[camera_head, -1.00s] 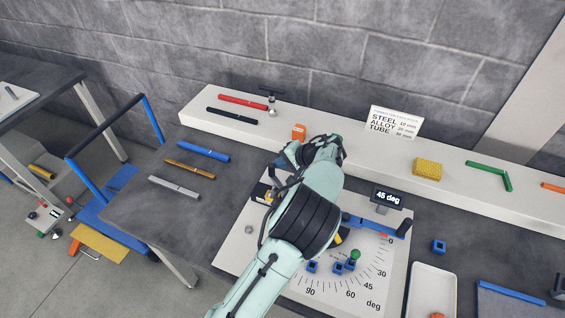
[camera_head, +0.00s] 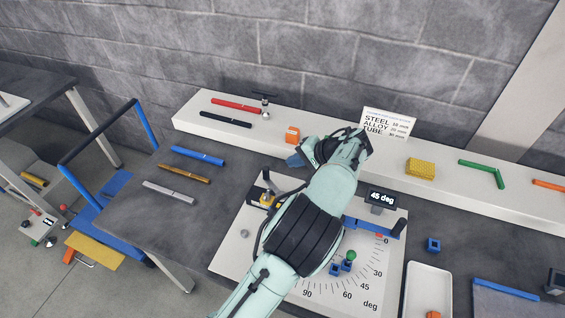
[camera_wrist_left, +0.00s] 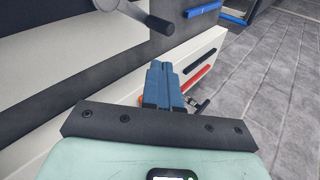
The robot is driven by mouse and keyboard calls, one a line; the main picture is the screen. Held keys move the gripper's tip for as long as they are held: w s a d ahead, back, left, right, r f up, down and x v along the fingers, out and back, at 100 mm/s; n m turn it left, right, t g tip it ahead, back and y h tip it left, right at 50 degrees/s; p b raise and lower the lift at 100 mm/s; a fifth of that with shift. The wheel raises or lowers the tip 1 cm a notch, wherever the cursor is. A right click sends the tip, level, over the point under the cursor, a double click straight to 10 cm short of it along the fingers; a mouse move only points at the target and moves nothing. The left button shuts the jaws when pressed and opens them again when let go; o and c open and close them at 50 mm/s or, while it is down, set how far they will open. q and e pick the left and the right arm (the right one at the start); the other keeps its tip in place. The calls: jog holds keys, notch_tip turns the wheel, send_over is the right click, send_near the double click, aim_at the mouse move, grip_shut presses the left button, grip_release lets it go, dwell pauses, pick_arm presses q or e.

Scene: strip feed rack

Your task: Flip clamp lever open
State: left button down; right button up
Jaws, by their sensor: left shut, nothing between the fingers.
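The clamp (camera_head: 267,199), dark with a yellow part, stands on the left part of the white angle plate (camera_head: 232,250), partly beside my arm. In the left wrist view a grey lever arm with a black cylindrical grip (camera_wrist_left: 156,23) reaches in from the top; it looks like the clamp lever. My left gripper (camera_head: 293,161) shows its blue fingers beyond the clamp, near the shelf's front edge. In the wrist view its fingers (camera_wrist_left: 165,70) are together and empty, apart in the picture from the black grip. My right gripper is not in view.
A white shelf (camera_head: 330,160) runs along the wall, with an orange block (camera_head: 292,134) close to my left gripper. A blue bending arm (camera_head: 370,225) and angle display (camera_head: 381,198) stand right of my arm. Several tubes lie on the left of the table.

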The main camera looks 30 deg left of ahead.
pick_arm(q)
jog(key=v, duration=0.3)
jog(key=shift+d+r, duration=0.3)
dwell(0.3)
